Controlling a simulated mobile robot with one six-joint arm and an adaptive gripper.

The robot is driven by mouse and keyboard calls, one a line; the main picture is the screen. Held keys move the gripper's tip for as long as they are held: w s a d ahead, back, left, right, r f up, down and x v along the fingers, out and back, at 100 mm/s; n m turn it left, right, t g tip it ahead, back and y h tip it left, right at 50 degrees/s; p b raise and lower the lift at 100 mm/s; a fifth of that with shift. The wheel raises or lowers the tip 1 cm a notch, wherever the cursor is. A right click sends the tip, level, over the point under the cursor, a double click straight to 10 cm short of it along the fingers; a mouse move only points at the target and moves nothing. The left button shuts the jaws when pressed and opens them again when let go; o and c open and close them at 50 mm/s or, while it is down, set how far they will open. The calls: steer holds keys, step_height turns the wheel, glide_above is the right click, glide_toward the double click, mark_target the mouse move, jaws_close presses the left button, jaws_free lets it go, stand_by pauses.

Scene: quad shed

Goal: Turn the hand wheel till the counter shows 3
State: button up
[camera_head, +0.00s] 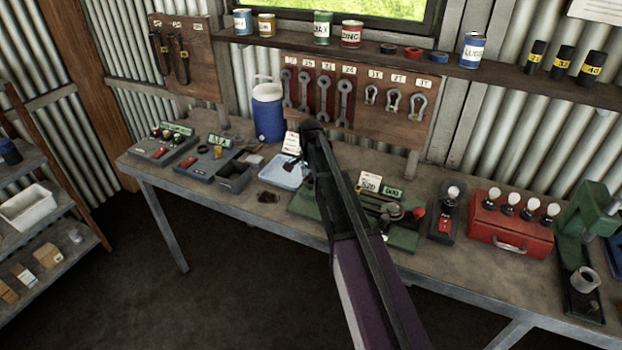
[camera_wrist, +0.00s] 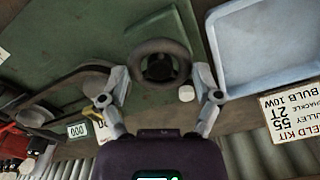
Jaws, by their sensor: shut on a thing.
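The hand wheel (camera_wrist: 160,62) is a dark round rim with a black hub, over a green base plate (camera_wrist: 95,40). My gripper (camera_wrist: 162,75) has one finger at each side of the wheel's rim and is shut on it. A small counter (camera_wrist: 77,130) reads 000 in the wrist view. In the head view the green machine base (camera_head: 402,238) stands on the bench, with the counter (camera_head: 391,193) behind it. My arm hides the wheel there.
A pale blue tray (camera_wrist: 262,45) lies close beside the wheel, with a printed card (camera_wrist: 292,112) next to it. On the bench (camera_head: 455,262), a red box with bulbs (camera_head: 510,240) and a green press (camera_head: 590,210) stand to the right. Grey boxes (camera_head: 215,160) stand left.

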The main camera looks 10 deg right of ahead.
steer(key=n, duration=0.8)
steer(key=shift+s+n, duration=0.1)
steer(key=shift+n, duration=0.3)
steer(key=n, duration=0.4)
steer(key=shift+n, duration=0.3)
steer(key=n, duration=0.4)
steer(key=shift+a+n, duration=0.1)
steer(key=shift+n, duration=0.2)
steer(key=o, duration=0.9)
steer(key=shift+m, duration=0.4)
